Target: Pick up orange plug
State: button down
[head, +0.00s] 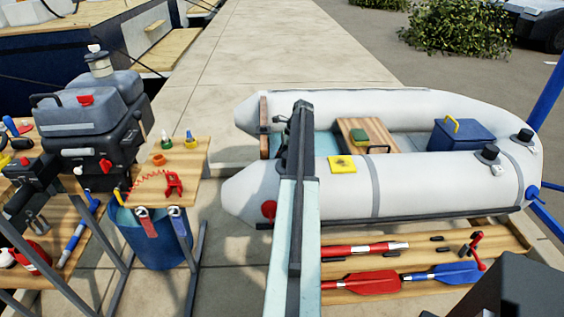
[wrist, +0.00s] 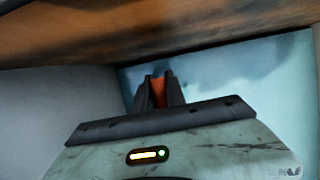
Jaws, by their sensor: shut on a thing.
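My gripper (wrist: 159,80) shows in the wrist view with its two dark fingers shut on an orange piece, the orange plug (wrist: 158,95). Only a narrow strip of the plug shows between the fingers; the rest is hidden. Behind the fingertips is a pale blue surface, with a brown wooden edge above it. In the head view my arm reaches up the middle across the near tube of the grey dinghy (head: 410,190). The gripper and the plug cannot be made out there.
The dinghy has a wooden seat (head: 379,132) and a blue box (head: 462,136). A wooden stand (head: 187,182) at left holds small coloured parts, with a blue bucket (head: 140,243) below. Paddles (head: 362,283) lie on planks at the front right. Pavement runs behind.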

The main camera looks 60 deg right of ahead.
jog(key=shift+r, duration=0.15)
notch_tip(320, 180, up, 18)
jog(key=p, duration=1.8)
